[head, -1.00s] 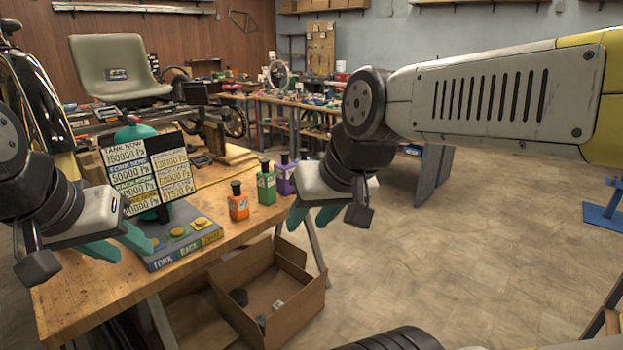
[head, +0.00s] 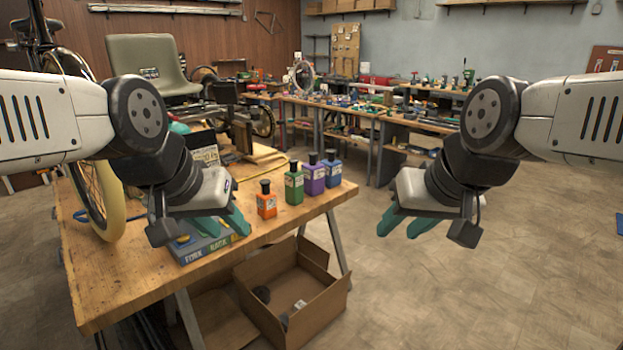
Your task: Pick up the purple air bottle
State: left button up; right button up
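The purple air bottle (head: 314,177) stands upright on the wooden workbench, with a dark cap and a pale label. It is between a green bottle (head: 294,185) on its left and a blue bottle (head: 332,170) on its right.
An orange bottle (head: 267,202) stands left of the green one. A cardboard box (head: 327,310) is below the bench. Open floor (head: 480,290) lies to the right.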

aim_at(313, 171)
jog(key=i+l+z, duration=0.1)
jog(key=i+z, duration=0.15)
jog(key=i, duration=0.8)
jog(key=i+j+z, duration=0.1)
jog(key=i+z, duration=0.15)
jog(key=i, duration=0.75)
